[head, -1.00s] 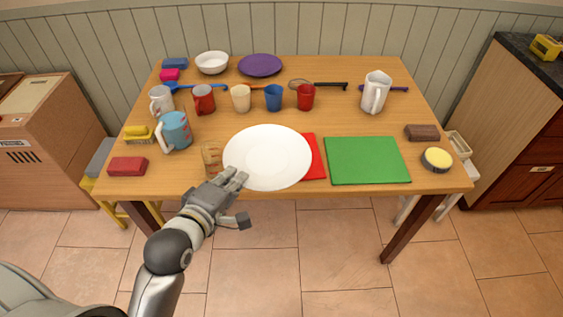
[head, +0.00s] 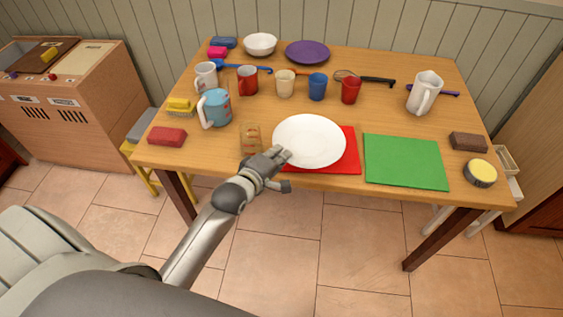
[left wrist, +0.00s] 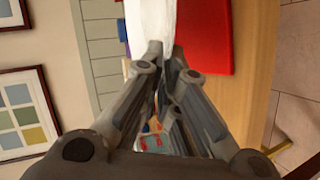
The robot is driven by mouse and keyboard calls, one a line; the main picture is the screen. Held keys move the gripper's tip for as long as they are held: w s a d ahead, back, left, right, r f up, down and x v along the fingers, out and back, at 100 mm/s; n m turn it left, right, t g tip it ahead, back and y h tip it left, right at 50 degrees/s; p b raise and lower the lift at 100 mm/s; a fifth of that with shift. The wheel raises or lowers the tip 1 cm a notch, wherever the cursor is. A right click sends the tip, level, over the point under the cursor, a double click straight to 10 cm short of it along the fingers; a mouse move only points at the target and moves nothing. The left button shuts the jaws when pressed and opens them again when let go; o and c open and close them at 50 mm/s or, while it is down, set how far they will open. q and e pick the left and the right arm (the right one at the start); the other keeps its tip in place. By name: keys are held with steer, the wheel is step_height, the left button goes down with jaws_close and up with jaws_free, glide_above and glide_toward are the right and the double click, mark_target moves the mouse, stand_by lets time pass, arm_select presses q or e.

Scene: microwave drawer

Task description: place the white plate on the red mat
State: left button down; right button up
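The white plate (head: 309,140) is over the red mat (head: 350,163), covering most of it. Red shows at the plate's right and along its near side. The plate reaches a little past the mat's left and far sides. I cannot tell whether it touches the mat or is held just above it. My left gripper (head: 279,160) is at the plate's near left rim. In the left wrist view the plate (left wrist: 155,22) lies between the fingers (left wrist: 172,62), which are closed on its rim, with the red mat (left wrist: 207,35) beside it. My right gripper is not in view.
A tan patterned object (head: 251,138) stands close left of the plate and gripper. A green mat (head: 405,161) lies to the right. Several cups, a blue mug (head: 216,109) and a white pitcher (head: 424,93) stand farther back. The table's front edge is near my wrist.

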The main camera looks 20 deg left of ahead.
arm_select(q)
steer(key=shift+w+a+f, duration=0.15)
steer(key=shift+w+f, duration=0.8)
steer(key=shift+f, duration=1.55)
steer(key=shift+f, duration=0.1)
steer(key=c, duration=1.9)
jaws_free()
steer(key=shift+s+f, duration=0.1)
steer(key=v, duration=1.2)
